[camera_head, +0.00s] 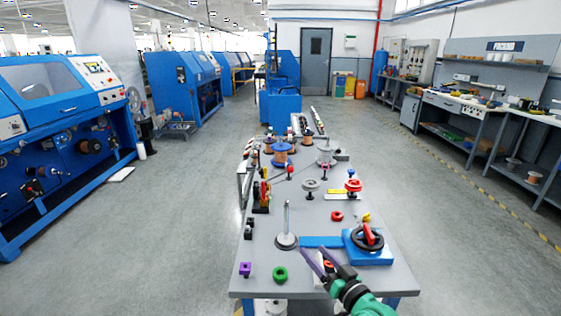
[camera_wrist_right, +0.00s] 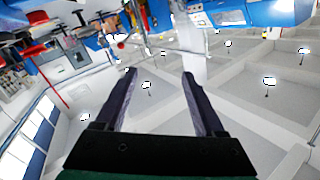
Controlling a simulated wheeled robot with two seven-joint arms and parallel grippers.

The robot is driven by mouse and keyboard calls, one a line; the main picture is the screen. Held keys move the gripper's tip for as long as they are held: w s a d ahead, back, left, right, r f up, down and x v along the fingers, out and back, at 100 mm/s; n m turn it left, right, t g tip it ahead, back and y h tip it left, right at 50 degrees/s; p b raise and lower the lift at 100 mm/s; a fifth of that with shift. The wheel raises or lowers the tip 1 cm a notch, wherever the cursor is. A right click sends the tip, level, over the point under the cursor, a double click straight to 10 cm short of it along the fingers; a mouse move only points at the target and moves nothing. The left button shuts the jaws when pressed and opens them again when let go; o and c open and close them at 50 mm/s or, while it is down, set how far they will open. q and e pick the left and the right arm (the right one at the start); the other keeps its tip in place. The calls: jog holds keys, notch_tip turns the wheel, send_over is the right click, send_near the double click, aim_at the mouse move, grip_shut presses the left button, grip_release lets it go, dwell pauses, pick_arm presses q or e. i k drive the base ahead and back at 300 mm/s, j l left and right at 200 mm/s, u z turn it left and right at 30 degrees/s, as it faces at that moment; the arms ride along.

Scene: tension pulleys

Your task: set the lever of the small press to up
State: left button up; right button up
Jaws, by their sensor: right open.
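A blue device (camera_head: 369,257) with a black ring-shaped wheel and a red lever-like part (camera_head: 369,235) sits at the near right of the grey table. A small upright device (camera_head: 264,190) with red, yellow and black parts stands at the table's left edge. I cannot tell for sure which of these is the small press, or how its lever is set. My right gripper (camera_head: 317,254) is open and empty, just left of and nearer than the blue device. In the right wrist view its two dark fingers (camera_wrist_right: 158,75) are apart with nothing between them. My left gripper is not in view.
A metal post on a round base (camera_head: 286,240) stands left of the blue device. A red ring (camera_head: 337,216) and several spools and pulleys lie farther back on the grey table (camera_head: 262,289).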

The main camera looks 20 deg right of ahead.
aim_at(290, 169)
jog(key=i+l, duration=0.4)
jog(key=i, duration=0.15)
jog(key=i+l, duration=0.4)
jog(key=i, duration=0.15)
